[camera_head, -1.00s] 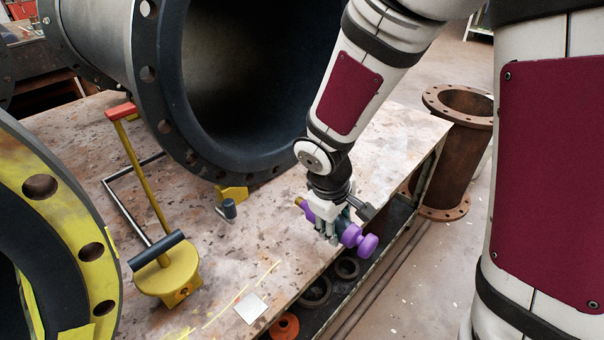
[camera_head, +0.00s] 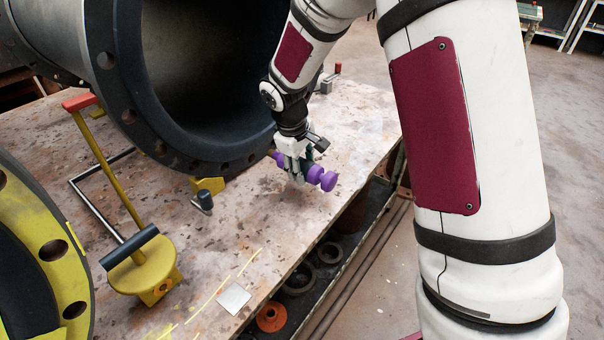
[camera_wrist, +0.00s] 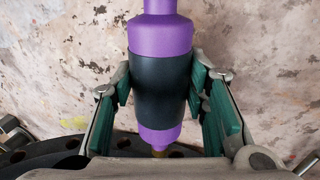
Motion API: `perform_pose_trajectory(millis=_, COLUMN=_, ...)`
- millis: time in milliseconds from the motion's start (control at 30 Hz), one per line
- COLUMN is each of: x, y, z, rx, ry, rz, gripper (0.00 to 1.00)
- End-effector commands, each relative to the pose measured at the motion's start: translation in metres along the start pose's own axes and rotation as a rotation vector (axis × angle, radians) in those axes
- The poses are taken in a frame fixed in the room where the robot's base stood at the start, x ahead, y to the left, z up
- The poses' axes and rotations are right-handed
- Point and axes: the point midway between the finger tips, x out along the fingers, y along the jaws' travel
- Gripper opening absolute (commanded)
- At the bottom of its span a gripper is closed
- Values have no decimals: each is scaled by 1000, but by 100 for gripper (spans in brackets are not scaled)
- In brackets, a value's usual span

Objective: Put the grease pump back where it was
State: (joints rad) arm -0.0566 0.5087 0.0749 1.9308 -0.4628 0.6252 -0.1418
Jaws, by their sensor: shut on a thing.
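The grease pump is a purple tool with a black middle band; its purple end (camera_head: 322,178) shows beside my gripper in the head view. My gripper (camera_head: 297,172) is shut on it and holds it over the table, close to the big dark pipe's mouth. In the wrist view, the pump (camera_wrist: 160,90) stands between the green-padded fingers of my gripper (camera_wrist: 163,95), which press on the black band. A brass tip shows at its lower end there. I cannot tell whether the pump touches the table. The worn table (camera_head: 255,215) lies under it.
The big dark flanged pipe (camera_head: 150,110) lies on the table behind my gripper. A yellow stand with a red-topped rod (camera_head: 145,270) is at the left, near a yellow flange (camera_head: 30,215). A small metal plate (camera_head: 233,298) lies near the front edge. Rings (camera_head: 300,278) sit on the shelf below.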

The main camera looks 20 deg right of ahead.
Motion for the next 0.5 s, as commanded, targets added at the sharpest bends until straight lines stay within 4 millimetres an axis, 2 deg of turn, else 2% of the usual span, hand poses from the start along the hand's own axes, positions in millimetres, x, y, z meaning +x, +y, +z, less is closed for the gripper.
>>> perform_pose_trajectory(millis=67, x=3, y=7, z=-8, rx=3, ry=2, rz=1, gripper=0)
perform_pose_trajectory(millis=267, x=32, y=-1, z=-8, rx=-1, ry=-1, rz=0, gripper=0)
perform_pose_trajectory(millis=500, x=32, y=-1, z=-8, rx=1, ry=2, rz=1, gripper=0)
